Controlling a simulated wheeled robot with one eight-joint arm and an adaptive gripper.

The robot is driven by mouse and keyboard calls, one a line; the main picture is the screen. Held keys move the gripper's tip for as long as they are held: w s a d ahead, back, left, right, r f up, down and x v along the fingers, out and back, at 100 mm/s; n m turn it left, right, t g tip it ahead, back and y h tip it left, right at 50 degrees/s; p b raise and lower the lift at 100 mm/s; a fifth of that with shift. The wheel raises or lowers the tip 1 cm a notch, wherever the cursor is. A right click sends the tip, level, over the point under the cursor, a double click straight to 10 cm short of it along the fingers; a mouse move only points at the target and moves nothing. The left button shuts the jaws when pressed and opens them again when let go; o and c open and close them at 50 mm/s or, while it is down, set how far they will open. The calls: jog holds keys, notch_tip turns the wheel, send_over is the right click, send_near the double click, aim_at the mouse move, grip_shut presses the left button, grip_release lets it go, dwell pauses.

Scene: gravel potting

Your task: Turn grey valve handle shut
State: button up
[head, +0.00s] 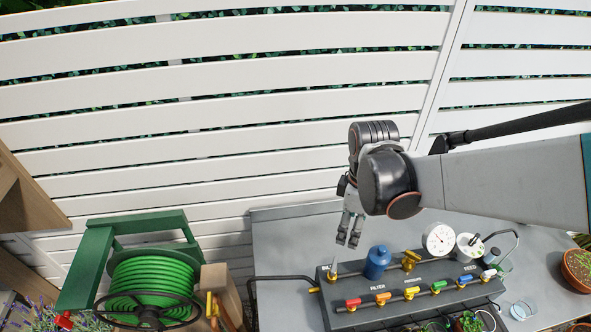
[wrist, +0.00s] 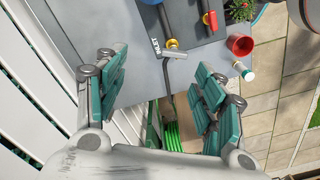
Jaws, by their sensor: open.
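The grey valve handle (head: 333,268) stands at the left end of the grey manifold panel (head: 322,287), by the inlet label. In the wrist view the handle (wrist: 175,54) is a short light-grey lever beside a yellow ring (wrist: 172,43). It lies just beyond the gap between my fingers, apart from them. My gripper (head: 348,238) hangs above the panel's left end, fingers downward. In the wrist view my gripper (wrist: 160,76) is open and empty, with teal pads on both sides.
A blue filter (head: 377,262), a brass valve (head: 410,260), a gauge (head: 438,239) and several coloured valves stand right of the handle. A green hose reel (head: 150,285) is at left. The white fence (head: 220,130) rises behind the grey table (head: 290,235).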

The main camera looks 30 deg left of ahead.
jog(key=s+a+n, duration=0.1)
jog(key=s, duration=0.3)
jog(key=b, duration=0.8)
send_near(335, 264)
notch_tip(335, 264, down, 7)
jog(key=shift+s+f, duration=0.1)
jog(key=shift+s, duration=0.05)
jog(key=shift+f+b, duration=0.45)
jog(key=shift+f, duration=0.3)
jog(key=c, duration=1.1)
